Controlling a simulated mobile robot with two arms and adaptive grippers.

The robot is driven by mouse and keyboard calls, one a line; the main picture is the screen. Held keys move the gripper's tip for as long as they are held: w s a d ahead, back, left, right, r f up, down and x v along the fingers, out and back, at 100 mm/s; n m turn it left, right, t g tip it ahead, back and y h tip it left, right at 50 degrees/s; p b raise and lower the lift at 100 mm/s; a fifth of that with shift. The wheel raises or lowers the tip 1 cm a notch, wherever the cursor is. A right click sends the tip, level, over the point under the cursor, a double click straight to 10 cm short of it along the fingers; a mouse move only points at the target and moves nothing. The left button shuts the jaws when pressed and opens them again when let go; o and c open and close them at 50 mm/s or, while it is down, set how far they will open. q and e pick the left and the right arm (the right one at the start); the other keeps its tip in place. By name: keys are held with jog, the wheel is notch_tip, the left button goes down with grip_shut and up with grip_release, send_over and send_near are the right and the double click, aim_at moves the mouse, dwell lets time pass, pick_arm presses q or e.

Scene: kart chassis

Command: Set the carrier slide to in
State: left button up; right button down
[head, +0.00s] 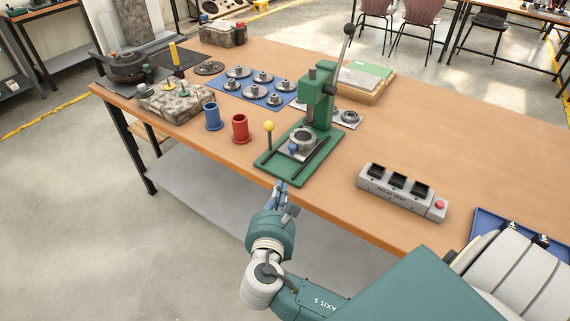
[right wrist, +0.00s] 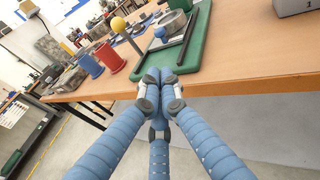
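A green press (head: 318,115) stands at the table's front edge, its lever raised. On its green base lies the carrier slide (head: 300,150), a dark plate bearing a metal ring (head: 303,138) and a blue knob (head: 292,148) at its front. The carrier and blue knob (right wrist: 160,33) also show in the right wrist view. A post with a yellow ball (head: 268,126) rises at the base's left. My right gripper (head: 281,188) is in front of the table edge, apart from the press. In the right wrist view its fingertips (right wrist: 160,85) are together, empty. My left gripper is out of view.
Red (head: 240,128) and blue (head: 213,117) cups stand left of the press. A relay test box (head: 398,190) is to the right, with a blue tray (head: 490,222) farther right. A blue mat (head: 228,92) with several metal parts lies behind. The table between press and relay box is clear.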

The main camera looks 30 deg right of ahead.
jog(key=r, duration=0.1)
send_near(296, 147)
jog(key=w, duration=0.2)
jog(key=w+d+f, duration=0.1)
jog(key=w, duration=0.1)
jog(key=w+d+f, duration=0.1)
jog(key=shift+w+p, duration=0.35)
jog(key=shift+w, duration=0.05)
jog(key=shift+d, duration=0.15)
jog(key=d, duration=0.1)
jog(key=w+d+p, duration=0.1)
jog(key=d, duration=0.1)
jog(key=shift+w+d+r, duration=0.15)
jog(key=shift+w+r, duration=0.05)
jog(key=shift+w+d, duration=0.1)
jog(key=shift+d, duration=0.15)
